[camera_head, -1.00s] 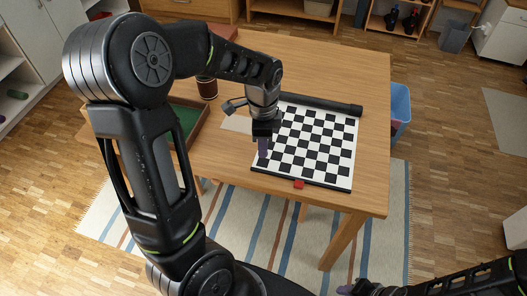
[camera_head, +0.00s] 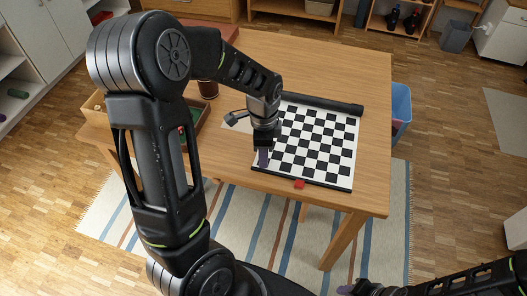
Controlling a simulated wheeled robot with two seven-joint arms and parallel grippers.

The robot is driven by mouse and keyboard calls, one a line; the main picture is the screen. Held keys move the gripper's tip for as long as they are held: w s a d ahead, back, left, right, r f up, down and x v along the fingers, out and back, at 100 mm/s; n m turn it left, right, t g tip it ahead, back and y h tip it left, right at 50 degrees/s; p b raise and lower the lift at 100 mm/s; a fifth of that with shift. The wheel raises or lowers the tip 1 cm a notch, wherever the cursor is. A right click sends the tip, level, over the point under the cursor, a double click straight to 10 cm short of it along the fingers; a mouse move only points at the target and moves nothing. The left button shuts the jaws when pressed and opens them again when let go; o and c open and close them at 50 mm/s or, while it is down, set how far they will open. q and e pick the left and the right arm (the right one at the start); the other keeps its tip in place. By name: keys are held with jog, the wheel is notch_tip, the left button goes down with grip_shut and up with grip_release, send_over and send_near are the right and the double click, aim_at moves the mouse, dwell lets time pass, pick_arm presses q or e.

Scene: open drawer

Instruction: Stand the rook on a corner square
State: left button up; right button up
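The chessboard (camera_head: 318,146) lies flat on the wooden table, with black and white squares. My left gripper (camera_head: 263,158) points down over the board's near left corner, its purple-grey fingertips at or just above the corner squares. I cannot tell from this angle whether its fingers are apart or closed, or whether they touch the board. I cannot make out the rook; if it is between the fingers, it is hidden. My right gripper (camera_head: 347,289) shows only in part at the bottom edge, away from the table.
A dark roll (camera_head: 322,104) lies along the board's far edge. A small red object (camera_head: 299,184) sits at its near edge. A wooden tray (camera_head: 205,113) with a green inside stands left, partly behind my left arm. The wooden table (camera_head: 368,150) is clear right of the board.

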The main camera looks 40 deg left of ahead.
pick_arm(q)
notch_tip(320, 180, up, 12)
dwell(0.8)
jog(key=shift+r, duration=0.1)
dwell(0.4)
